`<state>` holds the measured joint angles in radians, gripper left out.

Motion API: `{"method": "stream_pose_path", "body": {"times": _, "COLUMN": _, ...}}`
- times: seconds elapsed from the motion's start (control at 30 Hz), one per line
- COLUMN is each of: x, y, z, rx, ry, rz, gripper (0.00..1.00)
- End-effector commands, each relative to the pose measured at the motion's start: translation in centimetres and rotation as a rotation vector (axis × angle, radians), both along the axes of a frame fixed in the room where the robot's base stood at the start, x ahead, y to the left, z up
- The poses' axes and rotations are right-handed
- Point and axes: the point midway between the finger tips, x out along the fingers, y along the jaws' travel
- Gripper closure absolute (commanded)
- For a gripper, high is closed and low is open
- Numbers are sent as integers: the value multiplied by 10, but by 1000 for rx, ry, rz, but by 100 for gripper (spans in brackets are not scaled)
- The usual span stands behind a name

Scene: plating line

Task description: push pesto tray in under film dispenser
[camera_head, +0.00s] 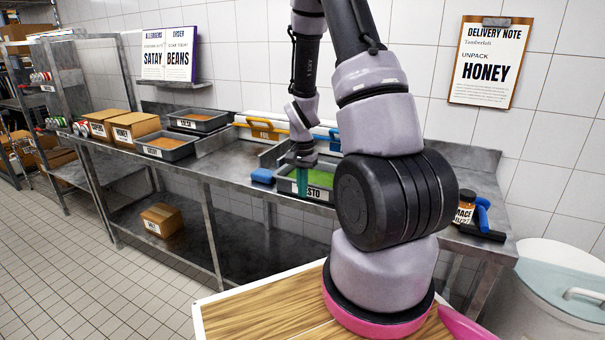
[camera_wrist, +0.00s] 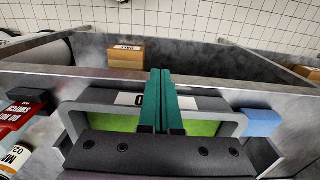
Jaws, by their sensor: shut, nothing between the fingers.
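I cannot clearly make out the film dispenser.
A blue block (camera_head: 262,176) lies left of the tray. Yellow-handled (camera_head: 262,131) and blue-handled items stand behind. Other trays (camera_head: 170,155) and cardboard boxes (camera_head: 136,134) stand further left. A box (camera_head: 161,220) sits on the lower shelf.

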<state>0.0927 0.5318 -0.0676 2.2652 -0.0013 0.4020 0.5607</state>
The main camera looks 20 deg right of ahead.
Motion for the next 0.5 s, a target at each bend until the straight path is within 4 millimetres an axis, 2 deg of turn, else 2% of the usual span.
{"method": "stream_pose_path", "body": {"times": 0.03, "x": 1, "y": -2, "z": -8, "rx": 0, "ry": 3, "rz": -3, "gripper": 100}}
{"method": "stream_pose_path", "body": {"times": 0.23, "x": 19, "y": -25, "z": -5, "rx": 0, "ry": -1, "rz": -2, "gripper": 100}}
{"method": "stream_pose_path", "body": {"times": 0.5, "x": 25, "y": -32, "z": -4, "rx": 1, "ry": -1, "rz": -1, "gripper": 100}}
